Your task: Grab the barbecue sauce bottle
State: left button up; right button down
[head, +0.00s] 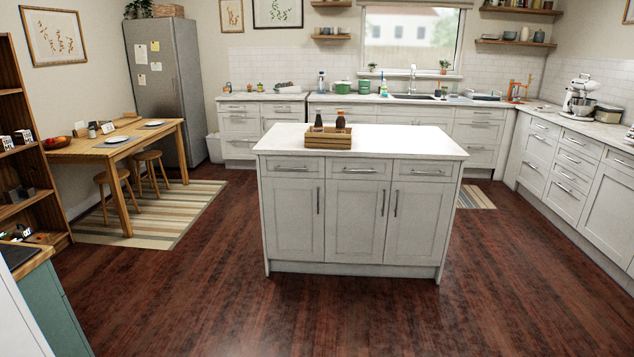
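Two small bottles stand upright in a wooden crate (328,142) on the white top of the kitchen island. The left bottle (318,121) looks dark brown or black. The right bottle (340,120) is reddish brown with a dark cap. Their labels are too small to read, so I cannot tell which one is the barbecue sauce bottle. The crate's front wall hides their lower parts. Neither of my grippers shows in the head view.
The island (360,210) stands ahead with open wooden floor (350,315) in front and on both sides. A table (118,146) with stools is at the left, beside a wooden shelf (32,130). Counters (575,170) line the back and right walls.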

aim_at(339, 123)
jog(key=i, duration=0.85)
jog(key=i+z, duration=0.1)
jog(key=i, duration=0.75)
jog(key=i+j, duration=0.15)
jog(key=i, duration=0.7)
jog(key=i+j+z, duration=0.1)
jog(key=i, duration=0.8)
